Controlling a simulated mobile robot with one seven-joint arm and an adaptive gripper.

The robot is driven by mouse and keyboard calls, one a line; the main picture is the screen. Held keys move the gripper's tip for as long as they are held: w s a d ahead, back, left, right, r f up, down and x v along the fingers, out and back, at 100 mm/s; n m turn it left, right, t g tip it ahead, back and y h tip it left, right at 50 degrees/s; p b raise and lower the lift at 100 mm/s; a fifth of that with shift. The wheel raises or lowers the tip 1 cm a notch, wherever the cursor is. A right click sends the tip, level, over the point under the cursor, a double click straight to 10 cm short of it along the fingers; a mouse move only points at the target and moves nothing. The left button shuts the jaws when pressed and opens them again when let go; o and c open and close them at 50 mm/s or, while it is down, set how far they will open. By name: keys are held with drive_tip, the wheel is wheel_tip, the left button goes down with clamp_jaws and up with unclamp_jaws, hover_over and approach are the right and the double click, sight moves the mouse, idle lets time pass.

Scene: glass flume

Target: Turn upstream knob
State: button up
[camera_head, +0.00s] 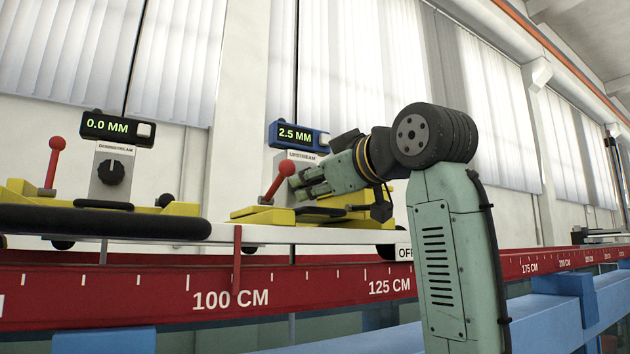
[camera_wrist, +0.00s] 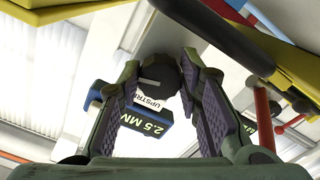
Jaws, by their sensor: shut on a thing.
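The upstream knob (camera_wrist: 160,75) is a dark round knob, seen between my two finger pads in the wrist view. My gripper (camera_wrist: 163,92) is shut on it, one pad at each side. In the head view my gripper (camera_head: 305,183) reaches left to the front of the upstream unit and hides the knob. The UPSTREAM label (camera_head: 302,156) sits above it, and the blue-framed display (camera_head: 298,136) reads 2.5 MM. The display also shows upside down in the wrist view (camera_wrist: 143,128).
A red-tipped lever (camera_head: 286,168) stands just left of my gripper on the yellow carriage (camera_head: 262,215). The downstream unit, with its black knob (camera_head: 111,172) and a display (camera_head: 117,129) reading 0.0 MM, stands farther left. A red scale rail (camera_head: 330,284) runs below in front.

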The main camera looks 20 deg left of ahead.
drive_tip(key=n, duration=0.7)
drive_tip(key=shift+d+r, duration=0.1)
drive_tip(key=shift+r, duration=0.05)
drive_tip(key=n, duration=0.6)
drive_tip(key=shift+n, duration=0.3)
drive_tip(key=o, duration=1.1)
drive_tip(key=shift+o, duration=0.2)
drive_tip(key=shift+r, duration=0.1)
drive_tip(key=v, duration=1.2)
